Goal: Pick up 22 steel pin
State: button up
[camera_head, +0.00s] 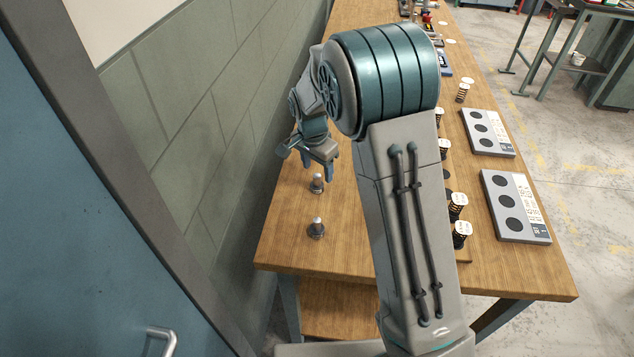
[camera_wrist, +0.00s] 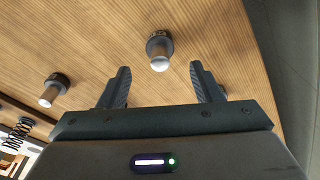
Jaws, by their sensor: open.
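Two short steel pins, each upright with a bright top in a dark round base, stand on the wooden table: a farther pin (camera_head: 317,182) and a nearer pin (camera_head: 316,226) in the head view. I cannot read a number on either. My gripper (camera_head: 318,169) is open and empty, just above and behind the farther pin. In the wrist view, one pin (camera_wrist: 159,56) stands ahead of the gap between my open fingers (camera_wrist: 160,72), apart from both. The other pin (camera_wrist: 53,92) is to the left of the fingers. I cannot match the pins between views for certain.
The wooden table (camera_head: 285,237) runs along a block wall (camera_head: 185,110) at left. Several coil springs (camera_head: 457,206) stand right of my arm. Two grey plates with dark round spots, a near one (camera_head: 533,232) and a far one (camera_head: 498,146), lie by the right edge.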

aim_at(317, 175)
notch_tip(317, 175, down, 5)
jog(key=shift+w+f+p, duration=0.1)
jog(key=shift+p, duration=0.6)
jog(key=c, duration=1.1)
